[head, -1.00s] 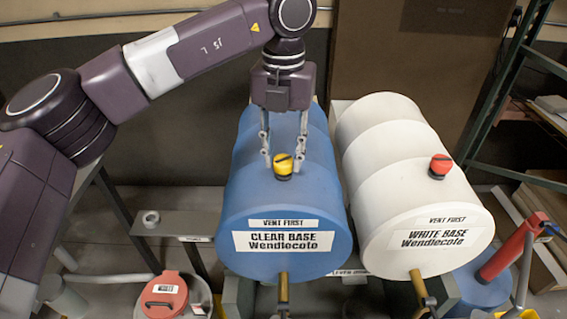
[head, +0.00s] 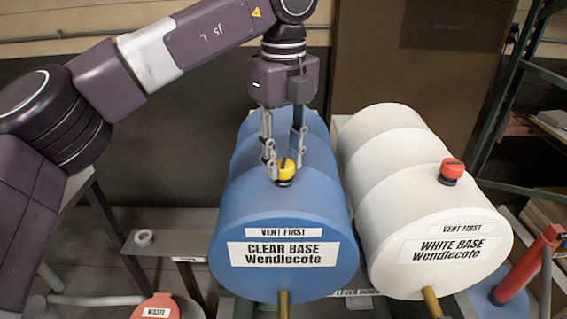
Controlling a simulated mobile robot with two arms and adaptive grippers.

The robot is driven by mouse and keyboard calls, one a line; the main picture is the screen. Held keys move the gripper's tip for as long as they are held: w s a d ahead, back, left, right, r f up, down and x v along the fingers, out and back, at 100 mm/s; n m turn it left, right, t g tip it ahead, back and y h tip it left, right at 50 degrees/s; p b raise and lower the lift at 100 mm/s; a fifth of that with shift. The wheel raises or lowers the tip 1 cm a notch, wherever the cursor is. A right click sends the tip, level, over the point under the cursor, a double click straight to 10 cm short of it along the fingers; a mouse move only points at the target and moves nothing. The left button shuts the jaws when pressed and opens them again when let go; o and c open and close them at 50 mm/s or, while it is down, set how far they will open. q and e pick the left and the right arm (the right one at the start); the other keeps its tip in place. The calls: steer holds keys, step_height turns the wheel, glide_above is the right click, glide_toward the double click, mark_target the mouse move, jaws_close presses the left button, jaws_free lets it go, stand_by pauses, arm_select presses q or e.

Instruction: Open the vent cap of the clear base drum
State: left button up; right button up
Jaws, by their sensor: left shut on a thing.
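The clear base drum (head: 262,205) is a blue drum lying on its side, with a "CLEAR BASE Wendlecote" label on its front end. Its yellow vent cap (head: 286,168) sits upright on top near the front, above a dark base. My left gripper (head: 284,164) points down from above, with its two fingers at the cap's left and rear right sides, shut on it. The fingers partly hide the cap's far side. My right gripper is not in view.
A white base drum (head: 385,190) with a red vent cap (head: 452,170) lies close on the right. Brass taps (head: 284,302) stick out in front below. A red waste lid (head: 156,306) is at lower left, and green shelving (head: 505,85) at right.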

mark_target(283, 163)
arm_select(q)
steer(key=shift+n, duration=0.7)
steer(key=shift+r+b, duration=0.1)
steer(key=shift+b, duration=0.2)
steer(key=o, duration=1.2)
steer(key=shift+c, duration=0.2)
step_height(283, 163, up, 12)
